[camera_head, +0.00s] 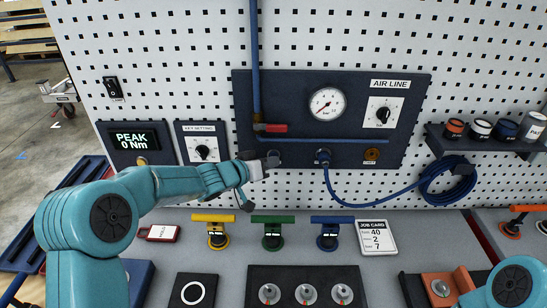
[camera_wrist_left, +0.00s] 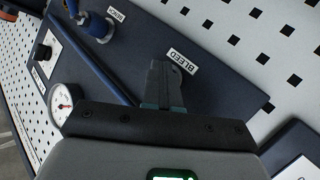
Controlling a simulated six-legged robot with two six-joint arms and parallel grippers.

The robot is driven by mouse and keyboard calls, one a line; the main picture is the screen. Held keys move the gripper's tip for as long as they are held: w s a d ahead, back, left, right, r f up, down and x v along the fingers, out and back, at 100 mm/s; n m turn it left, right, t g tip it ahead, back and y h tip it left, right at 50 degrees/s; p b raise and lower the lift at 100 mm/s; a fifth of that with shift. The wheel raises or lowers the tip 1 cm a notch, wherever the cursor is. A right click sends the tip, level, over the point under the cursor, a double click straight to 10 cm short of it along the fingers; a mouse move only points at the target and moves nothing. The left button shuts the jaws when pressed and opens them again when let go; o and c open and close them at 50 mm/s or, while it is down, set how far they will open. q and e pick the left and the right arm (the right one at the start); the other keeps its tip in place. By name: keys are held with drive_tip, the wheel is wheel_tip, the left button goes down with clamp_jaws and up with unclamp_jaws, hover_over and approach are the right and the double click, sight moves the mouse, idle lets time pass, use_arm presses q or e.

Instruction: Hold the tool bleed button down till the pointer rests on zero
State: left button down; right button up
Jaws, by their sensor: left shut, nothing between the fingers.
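The dark air line panel (camera_head: 290,92) stands upright on the pegboard. Its round white gauge (camera_head: 327,103) has a red needle that looks to point to the lower left; the exact reading is too small to tell. The gauge also shows in the left wrist view (camera_wrist_left: 62,103). My left gripper (camera_head: 268,162) is shut and empty at the panel's lower left. In the left wrist view its fingertips (camera_wrist_left: 164,68) are beside the BLEED label (camera_wrist_left: 182,61). The fingers hide the button, so I cannot tell whether it is pressed. My right gripper is out of view.
A blue hose (camera_head: 370,204) runs from a fitting (camera_head: 323,155) right of my left gripper to a coil. A red-handled valve (camera_head: 272,128) sits just above the gripper. Coloured T-handled tools (camera_head: 273,233) stand on the bench below, beside a job card (camera_head: 376,238).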

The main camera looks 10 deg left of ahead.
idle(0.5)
use_arm(q)
drive_tip(key=shift+s+d+b, duration=0.2)
drive_tip(key=shift+s+b, duration=0.45)
drive_tip(key=shift+s, duration=0.25)
drive_tip(key=s+b, duration=0.1)
drive_tip(key=s, duration=0.1)
drive_tip(key=s+d+b, duration=0.1)
drive_tip(key=s+b, duration=0.1)
drive_tip(key=s, duration=0.1)
drive_tip(key=shift+f, duration=0.1)
